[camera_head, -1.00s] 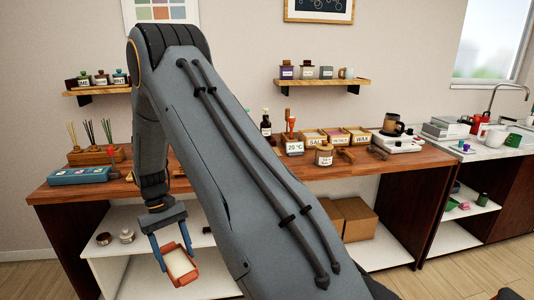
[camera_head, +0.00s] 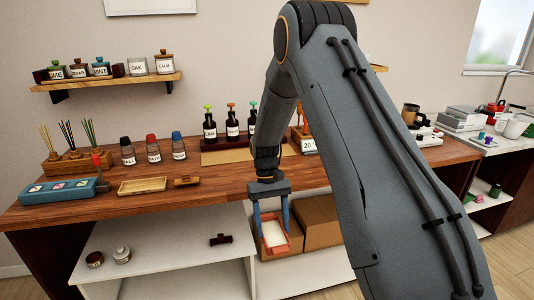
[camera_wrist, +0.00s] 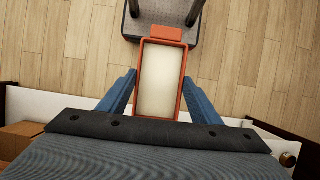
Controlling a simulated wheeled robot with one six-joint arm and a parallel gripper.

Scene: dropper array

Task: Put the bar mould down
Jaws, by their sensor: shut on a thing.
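The bar mould is an orange-red rectangular frame with a cream filling (camera_head: 274,234). My gripper (camera_head: 272,222) is shut on it, with a blue finger along each long side. It hangs in front of the bench, below the worktop edge, tilted in the head view. The wrist view shows the mould (camera_wrist: 160,80) between the fingers, with its tab at the far end and the floor below. No surface touches its underside that I can see.
The wooden worktop (camera_head: 225,184) has bare room right of a wooden tray (camera_head: 142,186) and small wooden block (camera_head: 187,181). Cardboard boxes (camera_head: 318,225) and a white shelf (camera_head: 170,263) lie under the worktop.

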